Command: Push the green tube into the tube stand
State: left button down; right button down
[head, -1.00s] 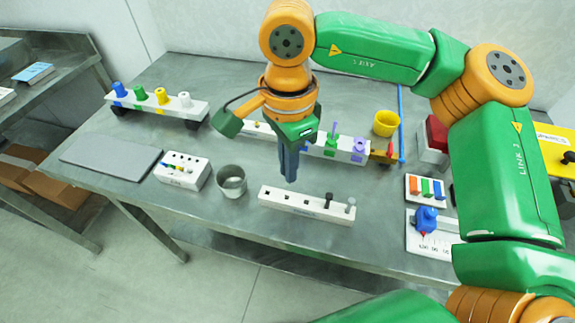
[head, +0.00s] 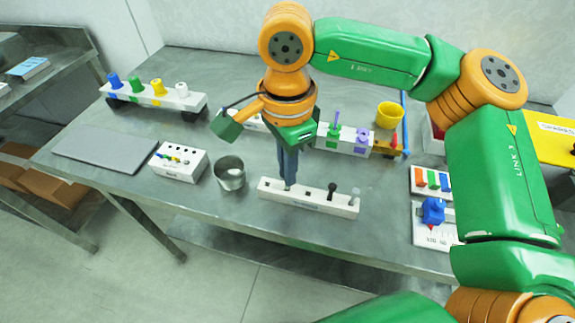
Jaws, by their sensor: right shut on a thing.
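My right gripper (head: 288,182) points down with its blue-grey fingers together, over the left part of a white block with a row of holes (head: 305,198). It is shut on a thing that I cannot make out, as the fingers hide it. The fingertips are at or just above the block's top; I cannot tell whether they touch. A black peg and a grey peg stand at the block's right end. A green piece (head: 137,86) stands in the white rack (head: 188,101) at the back left. I cannot tell which item is the green tube. My left gripper is not in view.
A metal cup (head: 230,174) and a white box (head: 179,162) stand left of the block. A grey plate (head: 105,152) lies further left. Behind are a white bar with green and purple parts (head: 345,139) and a yellow cup (head: 389,115). The table's front edge is close.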

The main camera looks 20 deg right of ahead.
jog(key=shift+f, duration=0.15)
jog(key=shift+f+b, duration=0.25)
jog(key=shift+b, duration=0.1)
jog(key=shift+f+b, duration=0.65)
jog(key=shift+f, duration=0.1)
dwell(0.4)
jog(key=c, duration=0.9)
grip_release()
notch_tip(320, 180, up, 7)
jog(key=shift+r+p, duration=0.1)
jog(key=shift+p, duration=0.25)
